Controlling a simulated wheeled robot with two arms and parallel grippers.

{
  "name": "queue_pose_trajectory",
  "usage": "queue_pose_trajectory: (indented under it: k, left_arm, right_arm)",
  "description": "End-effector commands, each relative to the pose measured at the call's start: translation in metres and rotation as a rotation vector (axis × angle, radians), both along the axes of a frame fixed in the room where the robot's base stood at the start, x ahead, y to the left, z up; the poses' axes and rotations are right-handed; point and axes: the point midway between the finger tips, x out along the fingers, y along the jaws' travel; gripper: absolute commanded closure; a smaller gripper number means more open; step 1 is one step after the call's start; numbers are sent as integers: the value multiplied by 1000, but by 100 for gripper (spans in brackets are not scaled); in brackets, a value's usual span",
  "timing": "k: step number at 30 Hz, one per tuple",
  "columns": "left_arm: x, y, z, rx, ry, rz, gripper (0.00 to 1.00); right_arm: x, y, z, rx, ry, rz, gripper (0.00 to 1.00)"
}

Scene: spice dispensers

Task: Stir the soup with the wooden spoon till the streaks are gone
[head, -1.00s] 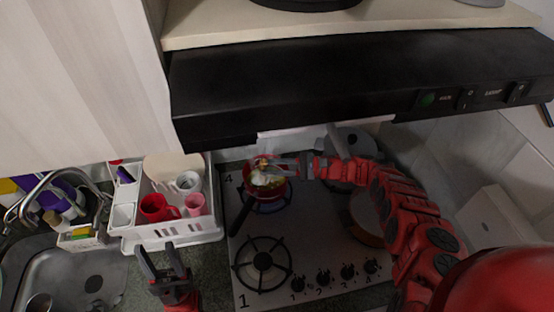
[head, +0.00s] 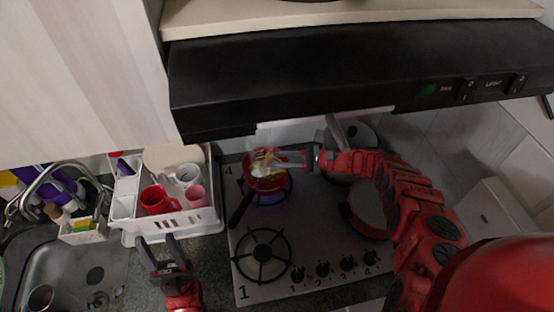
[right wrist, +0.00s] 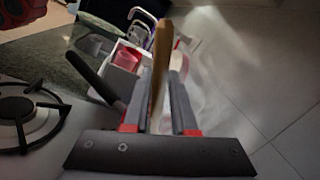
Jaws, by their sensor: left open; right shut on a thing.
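The red pot (head: 266,184) stands on the lit back-left burner, its dark handle (head: 240,208) pointing toward the front left. The soup (head: 264,170) in it shows pale, yellow and greenish patches. My right gripper (head: 281,158) is above the pot's right rim, shut on the wooden spoon. In the right wrist view the spoon (right wrist: 160,68) stands between the fingers; its lower end is hidden. My left gripper (head: 156,246) is open and empty over the counter, in front of the white rack.
A white dish rack (head: 180,224) with cups is left of the stove. A covered pot (head: 360,138) and an orange-sided pan (head: 370,215) stand on the right burners. The front-left burner (head: 262,257) is empty. The black hood (head: 330,80) hangs above.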

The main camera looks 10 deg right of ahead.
Motion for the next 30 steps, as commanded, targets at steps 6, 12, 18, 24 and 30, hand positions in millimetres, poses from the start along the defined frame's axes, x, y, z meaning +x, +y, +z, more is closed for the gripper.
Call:
queue_pose_trajectory:
  k: [6, 12, 18, 24, 30]
  left_arm:
    - [0, 0, 26, 0, 0, 0, 50]
    - [0, 0, 34, 0, 0, 0, 50]
    - [0, 0, 35, 0, 0, 0, 50]
    - [0, 0, 34, 0, 0, 0, 50]
    - [0, 0, 34, 0, 0, 0, 50]
  right_arm:
    - [-6, -1, 22, 2, 2, -3, 100]
    - [-14, -1, 36, 4, 0, -1, 100]
    - [-26, -2, 54, -1, 2, -1, 100]
    - [-35, 0, 73, 0, 2, 3, 100]
    - [-39, 0, 79, -1, 0, 0, 100]
